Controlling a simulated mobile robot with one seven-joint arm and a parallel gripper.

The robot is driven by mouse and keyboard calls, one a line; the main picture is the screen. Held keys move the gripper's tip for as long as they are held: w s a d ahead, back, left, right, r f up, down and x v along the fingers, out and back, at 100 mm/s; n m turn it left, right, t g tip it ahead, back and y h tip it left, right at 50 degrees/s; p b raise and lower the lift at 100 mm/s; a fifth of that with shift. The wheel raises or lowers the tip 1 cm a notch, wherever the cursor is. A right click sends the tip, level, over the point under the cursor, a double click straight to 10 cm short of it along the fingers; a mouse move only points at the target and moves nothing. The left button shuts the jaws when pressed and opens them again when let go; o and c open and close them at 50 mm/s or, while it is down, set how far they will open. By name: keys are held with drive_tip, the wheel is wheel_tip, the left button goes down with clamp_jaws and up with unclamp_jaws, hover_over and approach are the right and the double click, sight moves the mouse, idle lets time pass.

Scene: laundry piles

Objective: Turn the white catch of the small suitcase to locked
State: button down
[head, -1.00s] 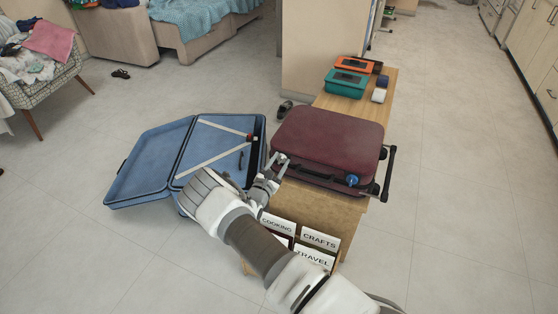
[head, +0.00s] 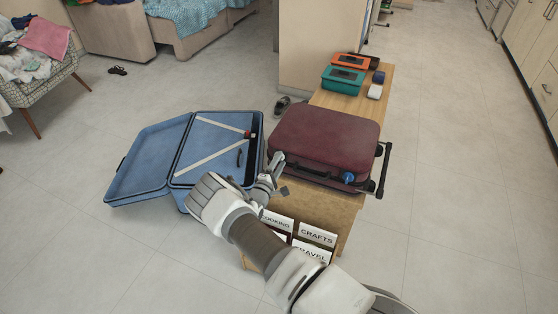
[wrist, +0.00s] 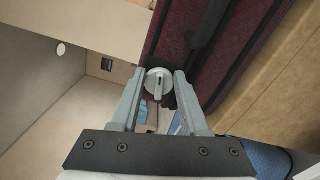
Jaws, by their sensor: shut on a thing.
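The small suitcase, a closed maroon case (head: 325,135), lies flat on the wooden bench. Its edge also shows in the wrist view (wrist: 238,50). The white catch (wrist: 158,84) is a round pale knob with a raised bar, at the case's edge. The bar runs nearly up and down in the wrist picture. My gripper (wrist: 159,76) is shut on the catch, one finger on each side. In the head view my gripper (head: 274,176) is at the case's near left corner and hides the catch. A blue catch (head: 348,176) sits at the near right corner.
An open blue suitcase (head: 150,160) lies left of the bench (head: 338,207). Teal (head: 343,80) and orange boxes stand on the bench's far end. Labelled bins (head: 317,233) are below my forearm. A black rail runs along the case's right side. Floor to the right is clear.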

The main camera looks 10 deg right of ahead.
drive_tip(key=shift+f+m+p, duration=0.15)
drive_tip(key=shift+m+p, duration=0.15)
drive_tip(key=shift+m, duration=1.3)
drive_tip(key=shift+c, duration=2.1)
unclamp_jaws()
drive_tip(key=p+v, duration=0.3)
drive_tip(key=v, duration=1.4)
drive_tip(key=shift+s+a+p, duration=0.2)
drive_tip(key=shift+p, duration=0.1)
